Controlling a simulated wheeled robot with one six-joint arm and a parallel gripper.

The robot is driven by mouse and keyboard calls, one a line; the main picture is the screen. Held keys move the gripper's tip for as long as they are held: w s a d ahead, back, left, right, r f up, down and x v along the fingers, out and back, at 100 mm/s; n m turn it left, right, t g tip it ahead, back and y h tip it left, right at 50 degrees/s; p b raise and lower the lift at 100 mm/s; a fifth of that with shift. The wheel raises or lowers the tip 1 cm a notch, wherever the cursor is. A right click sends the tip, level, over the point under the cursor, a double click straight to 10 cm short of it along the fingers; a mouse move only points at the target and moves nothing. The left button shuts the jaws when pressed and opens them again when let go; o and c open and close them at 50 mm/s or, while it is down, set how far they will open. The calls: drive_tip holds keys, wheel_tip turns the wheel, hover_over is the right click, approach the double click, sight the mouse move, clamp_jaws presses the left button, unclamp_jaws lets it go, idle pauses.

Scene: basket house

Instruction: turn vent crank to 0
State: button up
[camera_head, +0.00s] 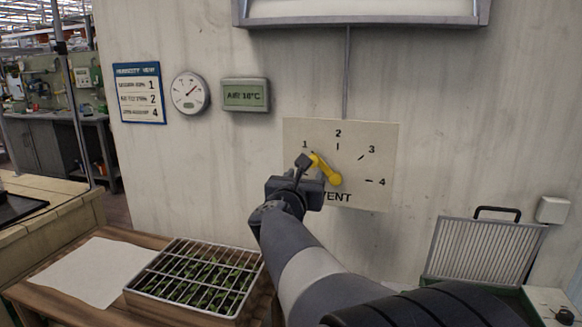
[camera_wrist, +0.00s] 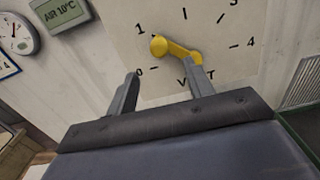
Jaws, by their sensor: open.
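The yellow vent crank (camera_head: 328,173) is on a pale dial plate (camera_head: 362,145) marked with numbers and VENT. Its arm points up and left in the head view, close to the 1. In the wrist view the crank's round knob (camera_wrist: 158,46) lies on the 0-and-1 side of the pivot. The 0 mark (camera_wrist: 140,72) shows there, but my gripper hides it in the head view. My gripper (camera_wrist: 164,72) is open and empty, its fingers spread below the knob in the wrist view. In the head view my gripper (camera_head: 305,162) is at the knob's left; contact cannot be told.
A humidity vent chart (camera_head: 139,92), a round gauge (camera_head: 190,93) and an AIR 10°C display (camera_head: 245,95) hang on the wall at left. A barred seedling tray (camera_head: 196,278) sits on the wooden bench below. A ribbed panel (camera_head: 482,250) stands at lower right.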

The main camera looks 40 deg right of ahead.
sight(324, 171)
drive_tip(key=x, duration=0.8)
drive_tip(key=shift+w, duration=0.2)
drive_tip(key=shift+c, duration=0.2)
clamp_jaws()
